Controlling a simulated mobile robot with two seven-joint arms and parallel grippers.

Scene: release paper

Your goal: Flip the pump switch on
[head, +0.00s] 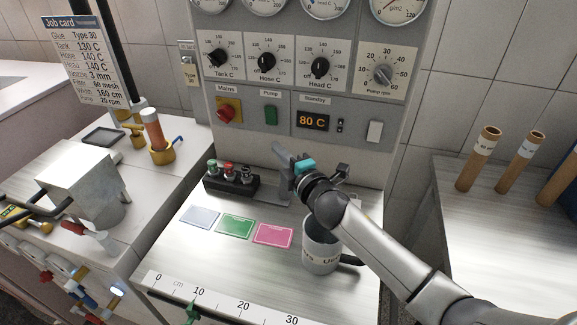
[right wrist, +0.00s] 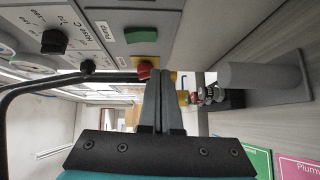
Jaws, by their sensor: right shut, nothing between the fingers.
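The pump switch is a green rocker (head: 270,114) under the "Pump" label on the grey panel. It also shows in the right wrist view (right wrist: 141,35), beside the fingers' line; whether it is on or off I cannot tell. My right gripper (head: 280,150) is below the switch in the head view and apart from it. Its two fingers lie together, shut and empty, in the right wrist view (right wrist: 160,76). My left gripper is not in view.
A red Mains knob (head: 227,113) on a yellow plate is left of the switch. An "80 C" display (head: 313,121) is right of it. Below stand a black block with small knobs (head: 231,181), colored cards (head: 236,226) and a mug (head: 319,254).

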